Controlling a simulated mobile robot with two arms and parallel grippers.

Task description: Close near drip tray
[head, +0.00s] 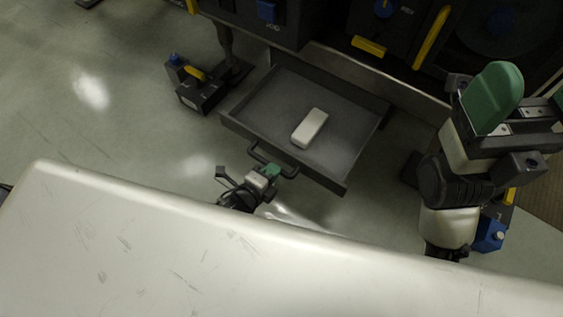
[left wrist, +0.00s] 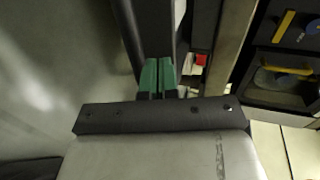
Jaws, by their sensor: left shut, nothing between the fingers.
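The near drip tray (head: 233,122) is a grey, shallow drawer pulled out from under the dark machine in the head view. Its front carries a dark bar handle (head: 262,160). My left gripper (head: 272,170) is shut and empty, with its green fingertips right by the handle; I cannot tell whether they touch it. In the left wrist view the green fingertips (left wrist: 157,76) are together, against a dark long surface that seems to be the tray front. My right gripper (head: 525,100) is raised at the right, its green pads apart, partly cut off by the picture edge.
A white block (head: 310,128) lies in the tray. A dark foot with a yellow handle (head: 195,75) stands on the floor left of the tray. The machine (head: 280,25) rises behind it. My pale body covers the bottom.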

